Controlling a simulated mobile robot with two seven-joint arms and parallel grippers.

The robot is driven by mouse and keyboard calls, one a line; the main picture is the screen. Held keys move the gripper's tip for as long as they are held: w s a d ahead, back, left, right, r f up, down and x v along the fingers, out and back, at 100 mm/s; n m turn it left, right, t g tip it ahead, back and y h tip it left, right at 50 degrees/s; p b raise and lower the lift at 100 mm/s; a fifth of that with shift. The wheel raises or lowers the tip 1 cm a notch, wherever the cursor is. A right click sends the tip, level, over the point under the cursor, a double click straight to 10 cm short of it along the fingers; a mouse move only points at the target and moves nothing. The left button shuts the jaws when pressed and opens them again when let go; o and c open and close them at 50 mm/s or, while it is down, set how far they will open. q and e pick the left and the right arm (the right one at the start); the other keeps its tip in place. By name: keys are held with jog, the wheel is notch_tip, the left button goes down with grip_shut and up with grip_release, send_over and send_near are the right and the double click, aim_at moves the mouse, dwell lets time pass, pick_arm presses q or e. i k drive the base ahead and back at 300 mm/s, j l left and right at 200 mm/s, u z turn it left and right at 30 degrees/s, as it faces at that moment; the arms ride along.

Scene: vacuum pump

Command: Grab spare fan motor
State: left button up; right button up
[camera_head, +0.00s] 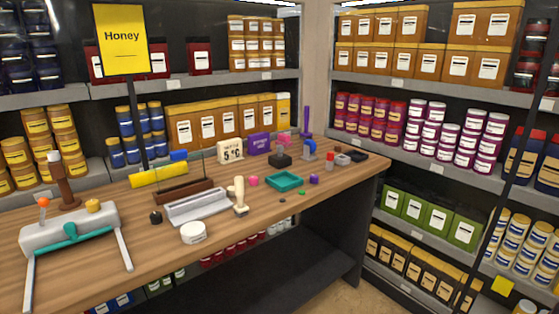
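I cannot pick out a thing that is clearly a spare fan motor. Small parts lie on the wooden table (130,270) in the head view. Among them are a black block with a knob (280,160), a small dark bottle-like piece (155,217), a white round piece (194,233), a cream upright piece (240,196) and a teal tray (285,181). A grey-white device with a teal bar (70,237) stands at the table's left end. Neither of my grippers is in view.
A yellow "Honey" sign (121,37) rises behind the table. A grey slotted holder (196,207) and a yellow roll (158,175) lie mid-table. Stocked shelves (390,82) line the back and right. The table's front strip is mostly clear.

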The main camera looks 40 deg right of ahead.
aim_at(280, 161)
jog(key=i+l, duration=0.15)
jog(key=l, duration=0.2)
jog(key=i+l+u, duration=0.1)
jog(key=l, duration=0.25)
jog(key=i+l, duration=0.15)
jog(key=l, duration=0.2)
jog(key=i+l+u, duration=0.15)
jog(key=l, duration=0.6)
jog(key=i+u, duration=0.05)
